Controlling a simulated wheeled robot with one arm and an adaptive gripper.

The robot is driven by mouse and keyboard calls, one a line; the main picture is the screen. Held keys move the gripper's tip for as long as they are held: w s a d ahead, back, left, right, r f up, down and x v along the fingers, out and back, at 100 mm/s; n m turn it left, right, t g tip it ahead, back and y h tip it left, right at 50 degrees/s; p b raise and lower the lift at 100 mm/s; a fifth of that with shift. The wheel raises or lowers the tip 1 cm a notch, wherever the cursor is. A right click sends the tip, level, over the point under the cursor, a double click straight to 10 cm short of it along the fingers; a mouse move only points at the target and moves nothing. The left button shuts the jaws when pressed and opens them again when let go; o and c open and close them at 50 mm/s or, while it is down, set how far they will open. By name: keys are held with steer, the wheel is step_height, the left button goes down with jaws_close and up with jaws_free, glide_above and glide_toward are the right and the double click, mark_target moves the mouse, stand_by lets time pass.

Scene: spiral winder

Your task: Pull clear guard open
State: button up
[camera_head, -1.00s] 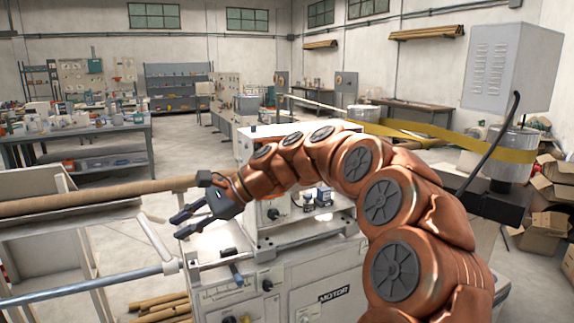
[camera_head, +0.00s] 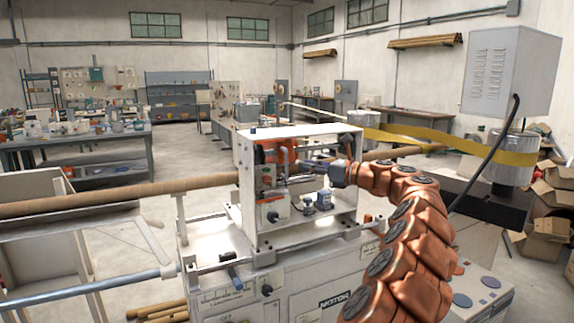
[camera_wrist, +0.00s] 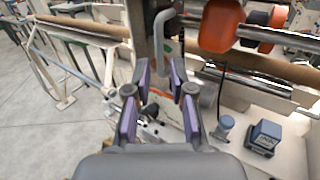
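The clear guard's panel is too transparent to make out for certain in either view. A grey bent handle (camera_wrist: 158,38) stands ahead of my gripper (camera_wrist: 160,76) in the wrist view, beside a pale upright of the machine. My gripper's purple-padded fingers are apart, with nothing held between them. The handle is just beyond the fingertips, and I see no clear contact. In the head view my gripper (camera_head: 308,164) reaches from the right into the front of the white machine frame (camera_head: 300,131). Its fingers are small there.
Orange rollers (camera_wrist: 222,24) are at the upper right in the wrist view. A brown tube (camera_head: 120,191) runs left from the machine. A yellow belt (camera_head: 440,142) runs to the right.

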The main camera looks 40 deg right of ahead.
mark_target(287, 174)
steer(key=shift+p+x, duration=0.35)
steer(key=shift+x, duration=3.55)
steer(key=shift+c, duration=0.2)
jaws_close()
